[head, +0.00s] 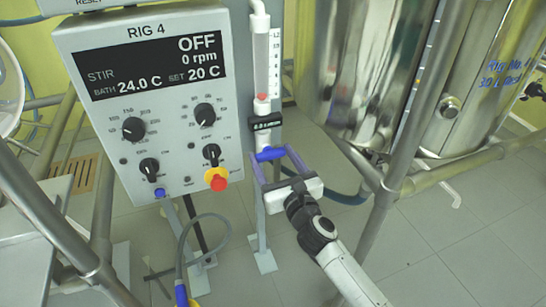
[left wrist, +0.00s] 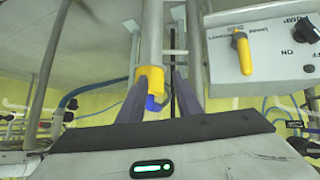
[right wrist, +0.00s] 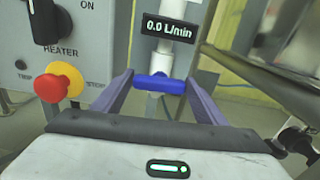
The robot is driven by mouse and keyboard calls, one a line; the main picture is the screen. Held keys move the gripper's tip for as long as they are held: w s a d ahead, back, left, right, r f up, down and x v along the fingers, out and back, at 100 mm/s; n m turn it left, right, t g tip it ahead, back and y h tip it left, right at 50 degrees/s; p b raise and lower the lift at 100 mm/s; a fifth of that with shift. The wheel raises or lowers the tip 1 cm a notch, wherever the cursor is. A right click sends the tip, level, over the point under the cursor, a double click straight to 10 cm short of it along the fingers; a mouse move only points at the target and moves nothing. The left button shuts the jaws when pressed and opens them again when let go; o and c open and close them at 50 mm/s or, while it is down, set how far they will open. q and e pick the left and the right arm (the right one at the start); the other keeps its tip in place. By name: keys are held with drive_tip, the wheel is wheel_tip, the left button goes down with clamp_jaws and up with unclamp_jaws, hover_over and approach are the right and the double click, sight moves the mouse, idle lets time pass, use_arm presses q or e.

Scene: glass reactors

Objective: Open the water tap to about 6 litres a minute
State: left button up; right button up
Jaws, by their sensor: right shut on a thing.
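The water tap has a blue bar handle (head: 269,154) below a clear flow tube (head: 262,60) on a grey post. The handle lies crosswise, and it also shows in the right wrist view (right wrist: 160,83). My right gripper (head: 271,161) has its fingers at the two ends of the handle and is shut on it. A black readout (right wrist: 168,26) above the handle says 0.0 L/min. A red float (head: 263,97) sits low in the tube. My left gripper (left wrist: 158,88) is open, its fingers apart; a blue part with a yellow collar (left wrist: 148,75) shows beyond them.
The RIG 4 control box (head: 155,90) stands left of the tap, with knobs and a red stop button (head: 218,182). A large steel vessel (head: 365,70) and frame tubes stand right. In the left wrist view, a grey box (left wrist: 265,55) has a yellow switch.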

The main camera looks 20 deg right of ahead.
drive_tip(key=n+p, duration=0.1)
drive_tip(key=n, duration=0.1)
drive_tip(key=shift+r+n, duration=0.1)
drive_tip(key=shift+n, duration=0.3)
drive_tip(key=shift+a+n+p, duration=0.1)
drive_tip(key=shift+n+p, duration=0.55)
drive_tip(key=shift+n, duration=0.35)
drive_tip(key=n+p, duration=0.1)
drive_tip(key=n, duration=0.1)
drive_tip(key=shift+n, duration=0.3)
drive_tip(key=n, duration=0.1)
drive_tip(key=n+p, duration=0.1)
drive_tip(key=n, duration=0.1)
drive_tip(key=shift+a+f, duration=0.15)
drive_tip(key=shift+f, duration=0.05)
use_arm(q)
drive_tip(key=shift+s+a+r+m+g, duration=0.15)
drive_tip(key=shift+a+r+m+g, duration=0.2)
drive_tip(key=shift+r, duration=0.35)
use_arm(e)
drive_tip(key=shift+n, duration=0.6)
drive_tip(key=o, duration=1.1)
drive_tip(key=shift+c, duration=0.2)
use_arm(q)
drive_tip(key=shift+r, duration=0.15)
